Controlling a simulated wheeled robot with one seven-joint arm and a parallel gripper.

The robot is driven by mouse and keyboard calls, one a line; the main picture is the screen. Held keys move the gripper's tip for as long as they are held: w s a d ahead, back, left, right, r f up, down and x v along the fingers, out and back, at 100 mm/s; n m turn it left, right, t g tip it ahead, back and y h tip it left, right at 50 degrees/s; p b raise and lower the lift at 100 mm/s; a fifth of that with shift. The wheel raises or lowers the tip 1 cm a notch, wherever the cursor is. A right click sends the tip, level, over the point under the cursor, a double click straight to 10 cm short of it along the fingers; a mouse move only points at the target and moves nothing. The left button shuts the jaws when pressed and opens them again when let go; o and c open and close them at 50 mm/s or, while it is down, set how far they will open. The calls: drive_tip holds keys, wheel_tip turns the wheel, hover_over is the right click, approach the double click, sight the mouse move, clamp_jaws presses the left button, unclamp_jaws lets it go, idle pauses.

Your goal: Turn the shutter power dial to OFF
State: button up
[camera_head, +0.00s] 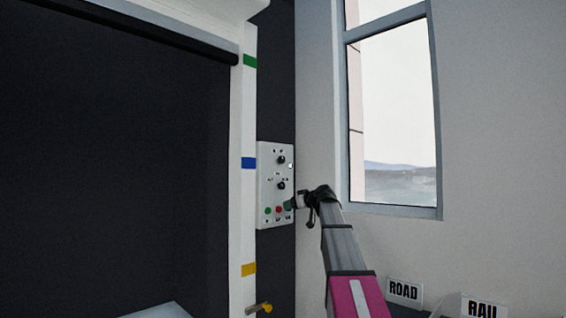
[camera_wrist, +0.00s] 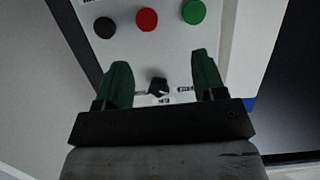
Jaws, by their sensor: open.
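A light grey control panel (camera_head: 264,190) is on the dark wall strip left of the window. It has an upper black dial (camera_head: 281,160) and a lower black dial (camera_head: 281,185). Their labels are too small to read, so I cannot tell which is the shutter power dial. My gripper (camera_head: 289,204) is at the panel's lower right. In the wrist view my gripper (camera_wrist: 160,60) is open, its two green fingers facing the panel. A black dial (camera_wrist: 158,86) shows between them, apart from both. Small labels lie beside it. The gripper body hides the panel beyond.
A red button (camera_wrist: 147,20), a green button (camera_wrist: 194,12) and a black button (camera_wrist: 104,28) are on the panel.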

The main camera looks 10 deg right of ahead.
sight(283, 160)
drive_tip(key=d+r+n+t+y, duration=0.2)
drive_tip(key=d+r, duration=0.1)
drive_tip(key=r, duration=1.7)
drive_tip(key=x, duration=1)
drive_tip(key=shift+a+f, duration=0.1)
drive_tip(key=c, duration=0.9)
